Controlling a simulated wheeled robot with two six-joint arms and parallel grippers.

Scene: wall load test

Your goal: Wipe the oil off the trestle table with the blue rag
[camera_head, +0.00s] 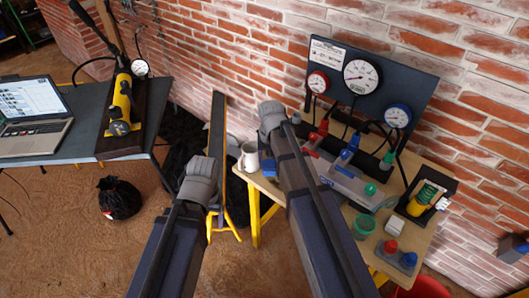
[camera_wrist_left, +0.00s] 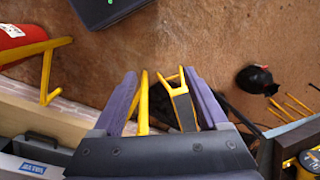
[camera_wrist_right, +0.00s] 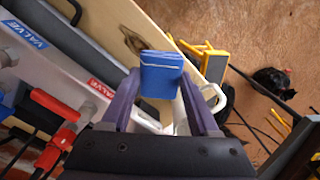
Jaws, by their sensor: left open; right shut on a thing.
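The blue rag (camera_wrist_right: 162,76) is a folded pad between the fingers of my right gripper (camera_wrist_right: 160,78), which is shut on it. In the head view a bit of the blue rag (camera_head: 269,168) shows beside my right arm, near the white mug (camera_head: 250,156). It is over the wooden trestle table (camera_head: 425,229); I cannot tell whether it touches. A dark brown patch (camera_wrist_right: 130,39) shows on the wood just ahead of the rag; oil or a wood knot, I cannot tell. My left gripper (camera_wrist_left: 160,76) is open and empty, off the table's left end, above the floor.
A gauge board (camera_head: 372,78) stands at the table's back, with a valve block (camera_head: 350,182) in front. A second table with a laptop (camera_head: 35,103) is at left. Floor lies between the tables.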

